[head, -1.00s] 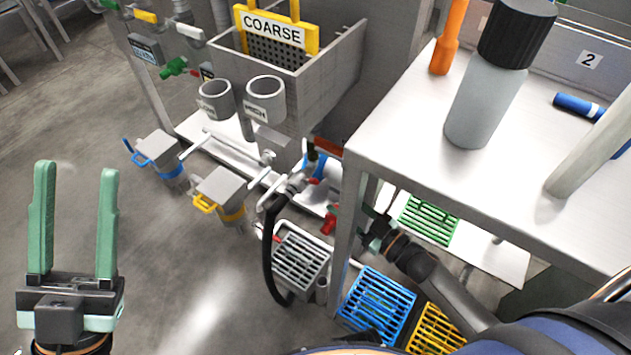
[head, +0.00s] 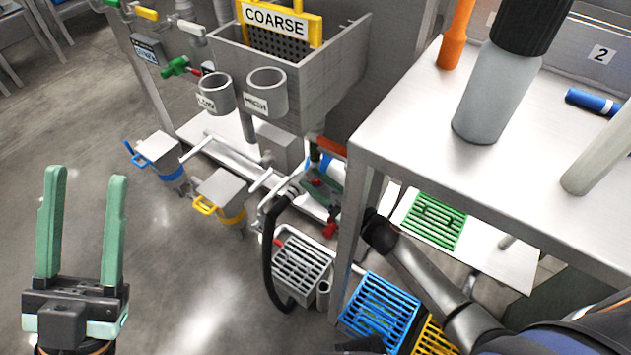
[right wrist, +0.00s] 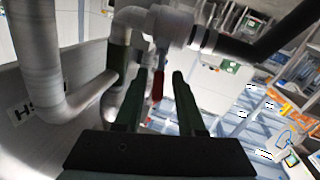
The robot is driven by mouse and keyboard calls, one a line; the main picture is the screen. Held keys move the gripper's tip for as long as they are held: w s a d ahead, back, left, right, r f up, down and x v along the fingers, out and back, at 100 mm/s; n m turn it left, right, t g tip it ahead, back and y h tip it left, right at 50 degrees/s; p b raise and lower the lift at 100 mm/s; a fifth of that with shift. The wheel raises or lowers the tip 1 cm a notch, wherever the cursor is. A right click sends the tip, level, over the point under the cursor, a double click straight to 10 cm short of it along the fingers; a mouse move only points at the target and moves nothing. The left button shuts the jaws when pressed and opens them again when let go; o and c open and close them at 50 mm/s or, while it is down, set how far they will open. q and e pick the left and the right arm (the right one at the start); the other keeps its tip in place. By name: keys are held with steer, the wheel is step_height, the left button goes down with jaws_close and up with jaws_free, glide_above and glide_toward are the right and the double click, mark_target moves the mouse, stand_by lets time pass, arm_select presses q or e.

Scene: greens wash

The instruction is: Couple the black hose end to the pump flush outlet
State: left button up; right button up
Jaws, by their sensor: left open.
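The black hose (head: 268,245) hangs in a loop beside the grey slatted drain box. Its upper end meets a grey fitting (head: 294,188) by the pipework under the sink. In the right wrist view the black hose (right wrist: 262,48) runs into a pale collar beside a grey elbow (right wrist: 170,24); I cannot tell whether it is locked. My right gripper (head: 321,183) is by these pipes, partly hidden by the table leg. In the right wrist view its green fingers (right wrist: 160,74) are apart, with a red handle (right wrist: 157,86) showing between them. My left gripper (head: 87,175) is open and empty above the floor.
The steel table (head: 425,155) with a grey bottle (head: 495,95) stands over my right arm. Blue (head: 378,308) and green (head: 435,220) grates lie below. Yellow-handled (head: 222,193) and blue-handled (head: 158,155) boxes stand left of the pipes. Floor at left is clear.

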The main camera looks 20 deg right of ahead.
jaws_close()
stand_by(0.3)
steer(key=shift+s+a+f+h, duration=0.1)
steer(key=shift+a+h, duration=0.1)
steer(key=shift+h, duration=0.1)
steer(key=shift+a+t+h+b, duration=0.1)
steer(key=shift+t+h+b, duration=0.25)
steer(key=shift+t+h, duration=0.05)
steer(key=shift+o, duration=0.8)
jaws_free()
